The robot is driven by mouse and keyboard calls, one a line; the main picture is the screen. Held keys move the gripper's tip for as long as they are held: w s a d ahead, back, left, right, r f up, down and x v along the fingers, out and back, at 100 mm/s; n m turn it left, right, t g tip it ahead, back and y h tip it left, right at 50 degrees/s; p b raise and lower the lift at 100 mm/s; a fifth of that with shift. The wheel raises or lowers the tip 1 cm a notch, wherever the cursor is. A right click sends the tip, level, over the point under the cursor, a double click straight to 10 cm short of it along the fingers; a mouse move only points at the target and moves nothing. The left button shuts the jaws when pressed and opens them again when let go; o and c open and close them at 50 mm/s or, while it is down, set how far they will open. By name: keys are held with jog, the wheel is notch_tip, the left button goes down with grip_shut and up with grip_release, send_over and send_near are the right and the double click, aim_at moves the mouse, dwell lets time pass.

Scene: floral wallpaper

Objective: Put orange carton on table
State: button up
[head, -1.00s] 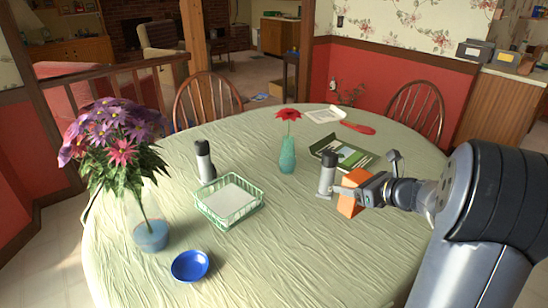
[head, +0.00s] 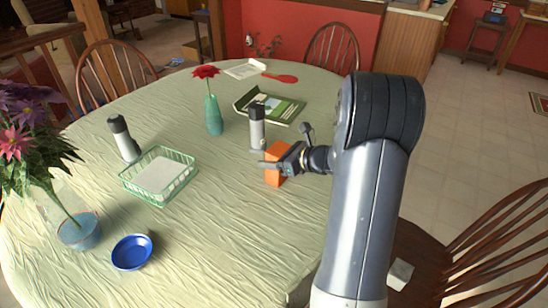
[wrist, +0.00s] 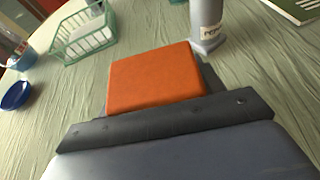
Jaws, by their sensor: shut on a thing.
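The orange carton (head: 274,177) is at the right part of the round table (head: 215,225), which has a pale green cloth. My gripper (head: 276,165) is shut on the carton from the right. In the wrist view the orange carton (wrist: 155,78) fills the space just beyond the dark gripper edge. Its underside is hidden, so I cannot tell whether it touches the cloth.
A pepper grinder (head: 257,128) stands close behind the carton. A green book (head: 270,106), a teal vase (head: 213,115), a green basket (head: 158,178), another grinder (head: 124,138), a blue bowl (head: 132,252) and a flower vase (head: 78,232) stand around. The front middle is clear.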

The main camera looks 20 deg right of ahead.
jog(key=shift+r, duration=0.1)
jog(key=o, duration=1.1)
jog(key=shift+c, duration=0.2)
jog(key=shift+r, duration=0.15)
jog(key=p+v, duration=0.1)
jog(key=v, duration=1.1)
